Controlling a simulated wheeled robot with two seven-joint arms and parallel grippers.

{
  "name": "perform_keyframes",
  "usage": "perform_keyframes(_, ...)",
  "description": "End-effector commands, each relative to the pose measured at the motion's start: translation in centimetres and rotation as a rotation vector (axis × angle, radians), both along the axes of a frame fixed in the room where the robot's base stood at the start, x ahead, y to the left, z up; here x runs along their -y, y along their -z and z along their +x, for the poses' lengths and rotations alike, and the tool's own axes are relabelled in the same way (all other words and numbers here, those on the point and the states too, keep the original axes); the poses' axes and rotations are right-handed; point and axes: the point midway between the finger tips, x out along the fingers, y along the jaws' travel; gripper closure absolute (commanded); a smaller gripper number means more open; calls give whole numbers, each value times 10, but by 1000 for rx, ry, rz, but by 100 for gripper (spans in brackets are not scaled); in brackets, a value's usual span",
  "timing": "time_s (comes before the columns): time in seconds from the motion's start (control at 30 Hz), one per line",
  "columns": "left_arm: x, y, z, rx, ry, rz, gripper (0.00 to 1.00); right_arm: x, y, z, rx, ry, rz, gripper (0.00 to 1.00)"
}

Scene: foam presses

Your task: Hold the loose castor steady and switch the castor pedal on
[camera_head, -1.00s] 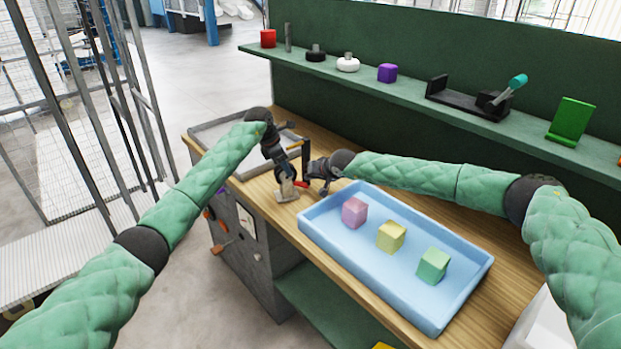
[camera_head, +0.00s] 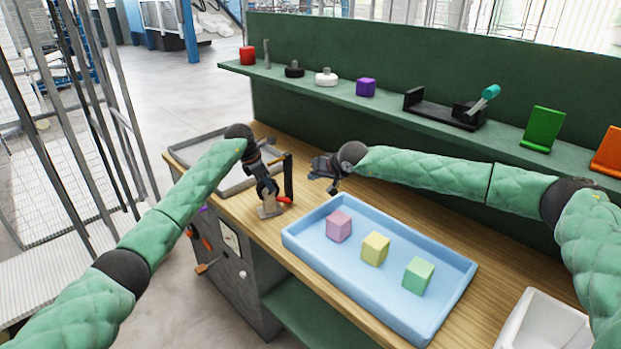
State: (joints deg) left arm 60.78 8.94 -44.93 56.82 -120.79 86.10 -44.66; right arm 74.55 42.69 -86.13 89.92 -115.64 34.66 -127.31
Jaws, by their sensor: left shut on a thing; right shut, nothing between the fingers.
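The castor (camera_head: 269,210) stands on the wooden bench left of the blue tray. Its pale lower part shows, and most of its upper part is hidden by my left gripper. A small red pedal (camera_head: 285,200) sticks out from its right side; its on or off position is too small to tell. My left gripper (camera_head: 267,193) comes down from above and is shut on the castor. My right gripper (camera_head: 320,170) is shut and empty, behind and to the right of the castor and apart from the pedal.
A blue tray (camera_head: 440,316) holds a pink, a yellow and a green block. A grey-rimmed tray (camera_head: 182,155) lies at the bench's left end, with a dark upright post (camera_head: 289,177) near the castor. A green shelf (camera_head: 395,120) with several small objects runs along the back.

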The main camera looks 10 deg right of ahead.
Motion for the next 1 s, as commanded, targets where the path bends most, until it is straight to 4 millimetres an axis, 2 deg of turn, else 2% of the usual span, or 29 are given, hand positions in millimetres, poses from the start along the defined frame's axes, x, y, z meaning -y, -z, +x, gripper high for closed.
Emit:
perform_keyframes(0.37,0,-1,0,1,0,-1,96,0,-1,0,0,0,0,100)
perform_keyframes(0.4,0,-1,0,1,0,-1,51,0,-1,0,0,0,0,100)
perform_keyframes(0.5,0,-1,0,1,0,-1,33,0,-1,0,0,0,0,100)
perform_keyframes(0.83,-1,-3,0,1,0,0,33,0,-1,0,0,0,0,100)
perform_keyframes(1.0,-8,-19,-1,2,0,0,33,0,-1,0,1,0,0,100)
